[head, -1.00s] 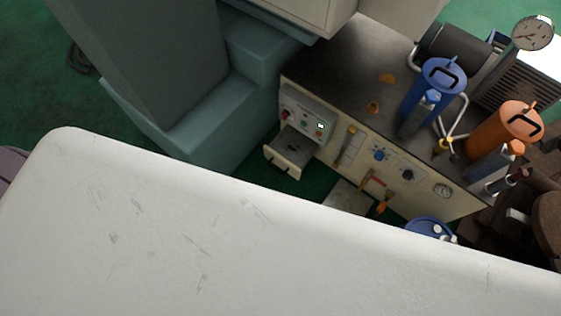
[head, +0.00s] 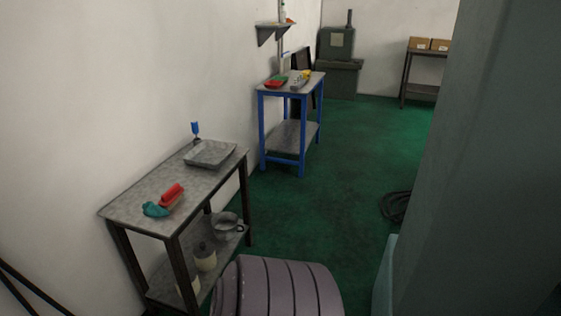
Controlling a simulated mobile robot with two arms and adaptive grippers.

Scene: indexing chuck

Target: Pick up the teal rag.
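The teal rag (head: 155,210) lies crumpled near the front left part of a grey-topped table (head: 128,204) against the left wall. A red object (head: 172,193) lies right beside it on the same top; I cannot tell whether they touch. Neither of my grippers shows in the head view.
A grey tray (head: 210,153) and a blue-topped item (head: 195,129) are at the table's back. A pot (head: 228,226) sits on its lower shelf. A ribbed purple-grey drum (head: 278,288) stands in front. A blue-legged table (head: 291,97) is farther back. Green floor (head: 325,215) is open at centre.

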